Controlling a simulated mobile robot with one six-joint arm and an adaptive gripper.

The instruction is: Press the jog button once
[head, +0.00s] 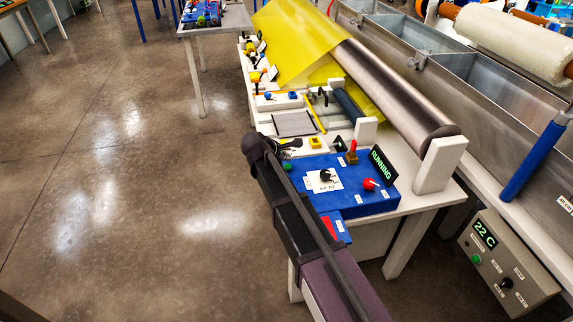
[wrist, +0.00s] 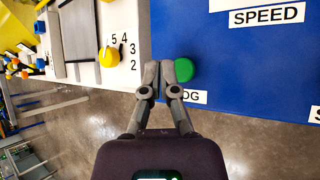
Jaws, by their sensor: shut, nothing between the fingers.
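The jog button is a round green button (wrist: 185,69) on the blue control box (wrist: 235,65); its label (wrist: 192,97) is partly covered by a finger and reads "OG". In the head view a green spot, the button (head: 287,167), shows at the box's left edge. My gripper (wrist: 159,68) is shut and empty, its fingertips just left of the button in the wrist view. I cannot tell whether they touch it or how high above it they are. In the head view my gripper (head: 291,146) is over the box's far left corner, partly hidden by my arm.
A yellow knob (wrist: 109,56) with a number scale lies left of the fingers. A large roller (head: 400,90) stands behind.

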